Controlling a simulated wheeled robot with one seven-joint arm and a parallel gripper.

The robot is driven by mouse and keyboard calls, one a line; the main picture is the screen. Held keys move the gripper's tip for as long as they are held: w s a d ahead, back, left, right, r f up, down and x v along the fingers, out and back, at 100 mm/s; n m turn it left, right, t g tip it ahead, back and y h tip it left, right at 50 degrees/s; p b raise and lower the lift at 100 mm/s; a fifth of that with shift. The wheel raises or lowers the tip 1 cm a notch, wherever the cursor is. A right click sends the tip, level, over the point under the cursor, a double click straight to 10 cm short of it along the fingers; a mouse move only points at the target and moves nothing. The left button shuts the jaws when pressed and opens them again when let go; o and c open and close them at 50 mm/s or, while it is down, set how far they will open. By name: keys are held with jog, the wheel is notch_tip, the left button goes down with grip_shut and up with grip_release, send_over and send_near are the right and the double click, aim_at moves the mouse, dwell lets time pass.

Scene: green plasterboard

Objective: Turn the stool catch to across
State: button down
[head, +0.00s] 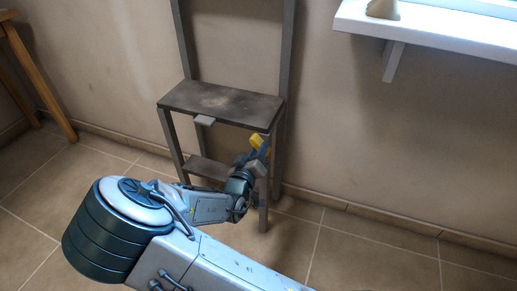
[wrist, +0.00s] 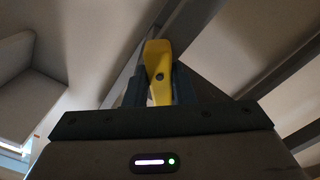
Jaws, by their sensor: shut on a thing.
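The stool (head: 222,101) has a dark, worn seat on grey legs and stands against the wall. The yellow catch (head: 256,140) is at the stool's right front leg, just below the seat. The catch also shows in the wrist view (wrist: 157,58), with a round dark screw on its face. My gripper (head: 260,152) is at that leg, its fingers shut on the catch from both sides. In the wrist view the catch sits between the two dark fingers (wrist: 158,90). The catch's lower part is partly hidden by the fingers, and its exact angle is hard to tell in the head view.
A small grey tab (head: 204,121) sticks out under the seat's front edge. A lower rung (head: 207,168) spans the legs. A white shelf (head: 430,30) is on the wall at the right, and a wooden table leg (head: 40,75) stands at the left. The tiled floor at right is clear.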

jog(key=shift+s+d+m+b, duration=0.1)
jog(key=shift+m+b, duration=0.15)
jog(key=shift+m, duration=1.75)
jog(key=shift+d+m+b, duration=0.1)
jog(key=shift+m+b, duration=0.15)
jog(key=shift+m, duration=1.75)
jog(key=c, duration=1.2)
grip_release()
jog(key=shift+c, duration=0.2)
jog(key=shift+a, duration=0.1)
jog(key=p+v, duration=0.4)
jog(key=v, duration=0.9)
jog(key=shift+s, duration=0.4)
jog(key=shift+r, duration=0.1)
